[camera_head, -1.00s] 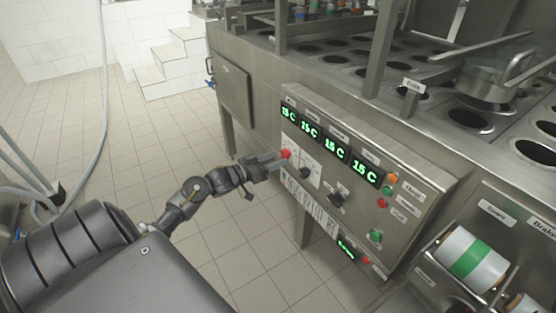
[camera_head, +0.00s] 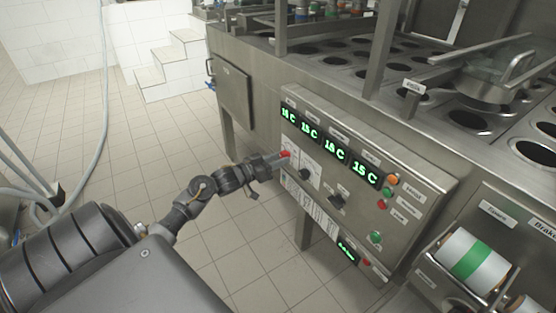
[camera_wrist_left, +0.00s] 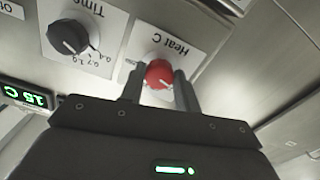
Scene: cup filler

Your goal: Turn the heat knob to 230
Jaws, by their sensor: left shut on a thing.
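The red heat knob (camera_wrist_left: 158,74) sits on a white dial plate labelled "Heat C" (camera_wrist_left: 182,42) in the left wrist view. In the head view the red knob (camera_head: 285,154) is at the left end of the control panel. My left gripper (camera_head: 278,158) reaches it from the left. In the wrist view the two fingers of my left gripper (camera_wrist_left: 159,82) stand on either side of the knob, shut on it. The dial's numbers are mostly hidden, so the setting cannot be read. My right gripper is not in view.
The black "Time" knob (camera_wrist_left: 68,38) is close beside the heat knob. The panel (camera_head: 400,225) has green displays (camera_head: 337,152) and several coloured buttons, including a green one (camera_head: 376,237). A roll with a green band (camera_head: 470,262) is at lower right. Tiled floor (camera_head: 150,130) is open at left.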

